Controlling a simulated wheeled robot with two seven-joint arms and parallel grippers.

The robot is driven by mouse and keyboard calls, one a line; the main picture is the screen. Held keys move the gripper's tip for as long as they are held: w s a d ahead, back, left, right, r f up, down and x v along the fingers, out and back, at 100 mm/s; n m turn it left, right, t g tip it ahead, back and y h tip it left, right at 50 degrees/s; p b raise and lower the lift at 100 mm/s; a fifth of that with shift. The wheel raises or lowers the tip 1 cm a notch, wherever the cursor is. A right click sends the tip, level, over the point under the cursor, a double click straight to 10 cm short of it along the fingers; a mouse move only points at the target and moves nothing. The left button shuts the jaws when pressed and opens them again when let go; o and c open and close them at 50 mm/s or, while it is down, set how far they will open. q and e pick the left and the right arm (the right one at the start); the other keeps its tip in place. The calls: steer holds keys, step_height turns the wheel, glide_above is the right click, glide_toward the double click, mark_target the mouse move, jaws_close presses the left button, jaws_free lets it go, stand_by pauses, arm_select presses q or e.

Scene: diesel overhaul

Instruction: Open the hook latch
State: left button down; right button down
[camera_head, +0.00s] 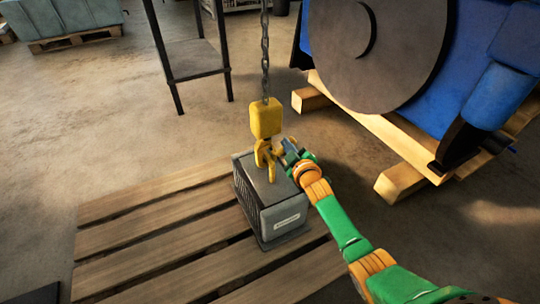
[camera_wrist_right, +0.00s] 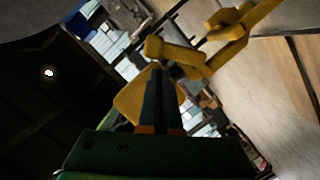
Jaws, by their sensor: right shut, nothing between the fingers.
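A yellow crane hook block (camera_head: 266,118) hangs from a dark chain, with its yellow hook (camera_head: 268,163) below it, just over a grey box-shaped unit (camera_head: 283,214) on a pallet. Whether the hook touches anything on the unit is too small to tell. My right gripper (camera_head: 285,150) is beside the hook, on its right. In the right wrist view, the gripper's dark fingers (camera_wrist_right: 163,98) are together and empty. Yellow hook parts (camera_wrist_right: 175,52) show just beyond the fingertips; the latch cannot be clearly told apart. My left gripper is in neither view.
The wooden pallet (camera_head: 150,235) lies under the unit. A blue engine with a large grey disc (camera_head: 378,50) stands on timber beams (camera_head: 375,125) at the right. A dark metal stand (camera_head: 195,60) is behind. Open concrete floor lies at the left.

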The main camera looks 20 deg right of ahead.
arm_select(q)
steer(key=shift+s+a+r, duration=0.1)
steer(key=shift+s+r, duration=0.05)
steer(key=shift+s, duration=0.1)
arm_select(e)
steer(key=shift+w+d+f+m, duration=0.1)
steer(key=shift+d+m, duration=0.2)
steer(key=shift+d, duration=0.1)
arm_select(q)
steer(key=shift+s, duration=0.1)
arm_select(e)
steer(key=shift+d+f, duration=0.1)
